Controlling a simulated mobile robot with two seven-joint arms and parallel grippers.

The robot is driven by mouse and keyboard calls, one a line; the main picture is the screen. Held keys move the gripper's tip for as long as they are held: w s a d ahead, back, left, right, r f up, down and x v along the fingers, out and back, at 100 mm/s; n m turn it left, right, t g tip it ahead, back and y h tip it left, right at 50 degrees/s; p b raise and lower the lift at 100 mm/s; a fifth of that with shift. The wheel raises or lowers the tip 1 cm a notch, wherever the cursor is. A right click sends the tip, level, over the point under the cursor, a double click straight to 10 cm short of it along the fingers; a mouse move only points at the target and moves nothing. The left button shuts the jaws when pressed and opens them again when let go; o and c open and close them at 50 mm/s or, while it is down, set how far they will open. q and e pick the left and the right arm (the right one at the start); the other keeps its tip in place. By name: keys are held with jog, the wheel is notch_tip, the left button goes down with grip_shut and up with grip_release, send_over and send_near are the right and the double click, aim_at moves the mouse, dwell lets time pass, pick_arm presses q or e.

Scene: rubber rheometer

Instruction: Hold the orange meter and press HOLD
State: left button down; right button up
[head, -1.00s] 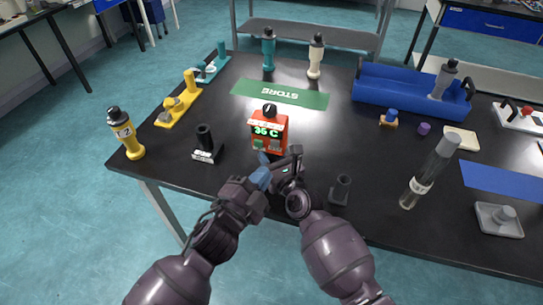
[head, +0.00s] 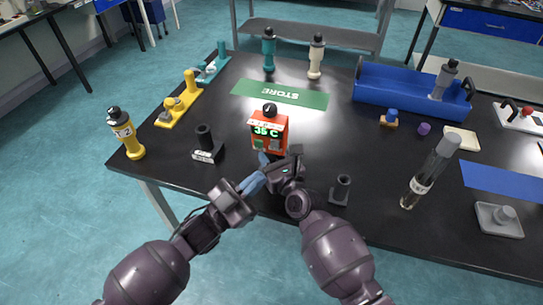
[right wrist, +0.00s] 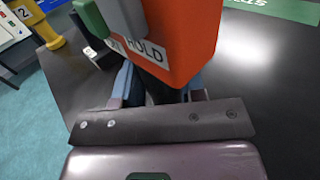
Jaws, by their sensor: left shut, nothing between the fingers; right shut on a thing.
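The orange meter (head: 268,128) stands upright near the table's front edge, with a black knob on top and a green display reading 35 C. A green button (head: 258,144) and a grey button (head: 275,146) sit low on its face. In the right wrist view the orange body (right wrist: 185,35) fills the top, with a HOLD label (right wrist: 146,50) below the buttons. My right gripper (head: 285,164) is shut on the meter's lower part; its fingers are partly hidden. My left gripper (head: 258,172) is shut and empty, its blue fingertips just below the meter's green-button side. Whether they touch it is unclear.
A black holder (head: 206,148) stands left of the meter and another black holder (head: 341,190) to the right. The green STORE mat (head: 280,94) behind is empty.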

aim_at(279, 139)
pick_arm(q)
jog(key=w+d, duration=0.2)
jog(key=w, duration=0.5)
jog(key=shift+d, duration=0.2)
dwell(1.2)
jog(key=shift+w, duration=0.2)
dwell(0.6)
jog(key=shift+w+d, duration=0.15)
jog(key=shift+w, duration=0.2)
jog(key=shift+w+d+r, duration=0.15)
jog(key=shift+w+d, duration=0.05)
jog(key=shift+w, duration=0.5)
dwell(1.1)
jog(key=shift+s, duration=0.1)
jog(key=shift+s+r, duration=0.2)
jog(key=shift+s, duration=0.85)
jog(key=shift+s+a, duration=0.1)
jog(key=shift+s, duration=0.05)
